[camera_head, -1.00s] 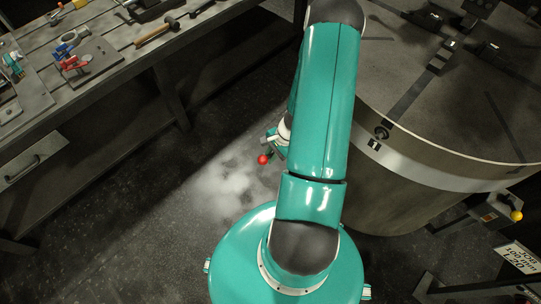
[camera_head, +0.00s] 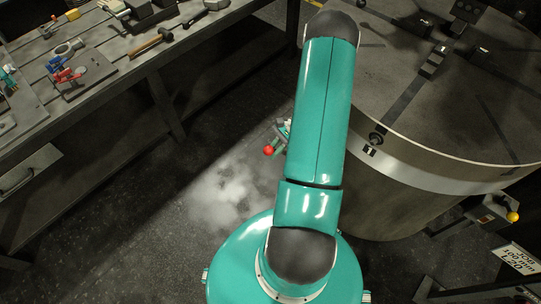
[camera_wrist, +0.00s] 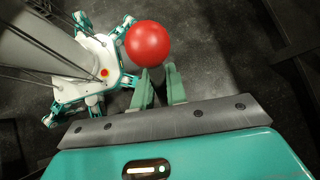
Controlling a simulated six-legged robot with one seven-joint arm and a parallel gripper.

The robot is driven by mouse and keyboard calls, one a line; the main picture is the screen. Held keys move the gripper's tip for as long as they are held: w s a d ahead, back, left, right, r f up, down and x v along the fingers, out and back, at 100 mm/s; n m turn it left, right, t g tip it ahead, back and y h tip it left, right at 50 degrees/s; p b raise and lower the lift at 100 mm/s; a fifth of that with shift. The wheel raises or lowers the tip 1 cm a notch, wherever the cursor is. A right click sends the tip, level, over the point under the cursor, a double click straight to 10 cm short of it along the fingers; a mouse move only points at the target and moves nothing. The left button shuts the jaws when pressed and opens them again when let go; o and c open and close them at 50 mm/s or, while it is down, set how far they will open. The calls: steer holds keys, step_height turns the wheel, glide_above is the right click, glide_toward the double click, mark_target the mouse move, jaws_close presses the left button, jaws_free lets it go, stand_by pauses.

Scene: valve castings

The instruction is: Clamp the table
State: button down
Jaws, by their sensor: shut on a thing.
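The round table (camera_head: 430,85) is a wide grey drum with a pale graduated band, at the right of the head view. A lever with a red ball knob (camera_head: 268,151) shows left of the drum, beside my forearm. In the wrist view the red ball (camera_wrist: 148,44) stands just beyond my gripper (camera_wrist: 157,76). The two green fingers are shut on the lever just below the ball. The lever's shaft is mostly hidden between the fingers, and its pivot is hidden. In the head view my arm hides most of the gripper.
A second lever with a yellow ball (camera_head: 513,217) is at the drum's right side, near a lettered sign (camera_head: 516,258). A workbench (camera_head: 105,85) with a hammer (camera_head: 150,41) and a red-handled clamp (camera_head: 63,75) runs along the left. The floor between is clear.

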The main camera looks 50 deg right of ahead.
steer(key=shift+d+r, duration=0.15)
steer(key=shift+d, duration=0.05)
steer(key=c, duration=1.5)
jaws_free()
steer(key=shift+o, duration=0.2)
steer(key=shift+r, duration=0.2)
steer(key=r, duration=0.3)
steer(key=shift+s+a+r, duration=0.2)
steer(key=shift+r, duration=0.1)
steer(key=s+a+r, duration=0.8)
steer(key=s+r, duration=0.1)
steer(key=s, duration=0.1)
steer(key=shift+s+a, duration=0.2)
steer(key=shift+a, duration=0.1)
